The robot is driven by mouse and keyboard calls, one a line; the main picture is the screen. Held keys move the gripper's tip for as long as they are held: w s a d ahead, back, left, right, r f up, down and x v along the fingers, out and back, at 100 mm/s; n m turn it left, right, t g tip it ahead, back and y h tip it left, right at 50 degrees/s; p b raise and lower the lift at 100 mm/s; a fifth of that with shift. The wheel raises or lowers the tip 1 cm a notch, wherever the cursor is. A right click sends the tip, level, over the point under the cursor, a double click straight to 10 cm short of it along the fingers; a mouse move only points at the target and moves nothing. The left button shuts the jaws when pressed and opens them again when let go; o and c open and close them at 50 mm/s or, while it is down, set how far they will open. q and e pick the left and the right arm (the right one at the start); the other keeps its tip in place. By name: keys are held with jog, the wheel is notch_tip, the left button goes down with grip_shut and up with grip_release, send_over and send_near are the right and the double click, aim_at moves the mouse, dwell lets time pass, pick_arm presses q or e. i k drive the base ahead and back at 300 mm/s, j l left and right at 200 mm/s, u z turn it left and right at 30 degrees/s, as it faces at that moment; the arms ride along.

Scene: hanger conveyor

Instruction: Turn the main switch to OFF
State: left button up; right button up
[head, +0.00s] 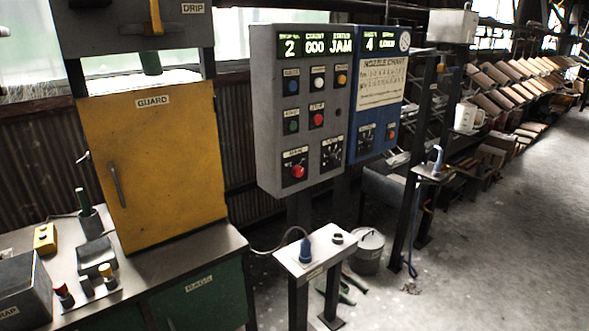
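The grey control panel (268,110) stands upright in the middle of the head view. A red rotary knob (298,171) sits on a black plate at its lower left, under a small label that seems to read MAIN. The knob's position is too small to read. A black dial (331,154) is to its right. Above are several coloured buttons, including a larger red one (317,118). The lit display (314,46) shows 2, 000 and JAM. Neither of my grippers is in view, and nothing covers the knob.
A blue panel (379,90) with a chart adjoins the grey one on the right. A yellow GUARD door (155,165) and a metal bench (190,252) stand left. A small white stand (322,243) with a blue-handled item is below the panel. The floor at right is open.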

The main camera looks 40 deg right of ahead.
aim_at(297, 171)
jog(key=z, duration=1.25)
